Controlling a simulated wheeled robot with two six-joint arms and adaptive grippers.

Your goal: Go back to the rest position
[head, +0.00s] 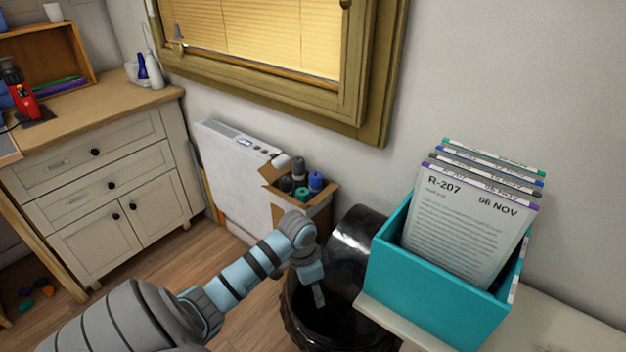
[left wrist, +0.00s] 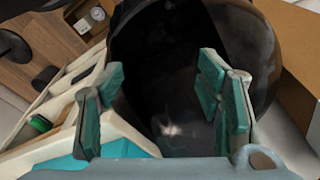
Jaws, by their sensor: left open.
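My left gripper (head: 318,293) hangs over the mouth of a glossy black bin (head: 350,245) in the head view. In the left wrist view its two teal-padded fingers (left wrist: 165,105) stand wide apart with nothing between them. The dark round bin (left wrist: 165,60) fills the space beyond the fingers there. My right gripper is in neither view.
A teal box (head: 430,300) of upright cards stands on a pale surface right of the bin. A cardboard box (head: 318,210) with several bottles and a white heater (head: 235,165) are behind. A drawer cabinet (head: 100,175) stands left. Wooden floor (head: 150,265) is clear between.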

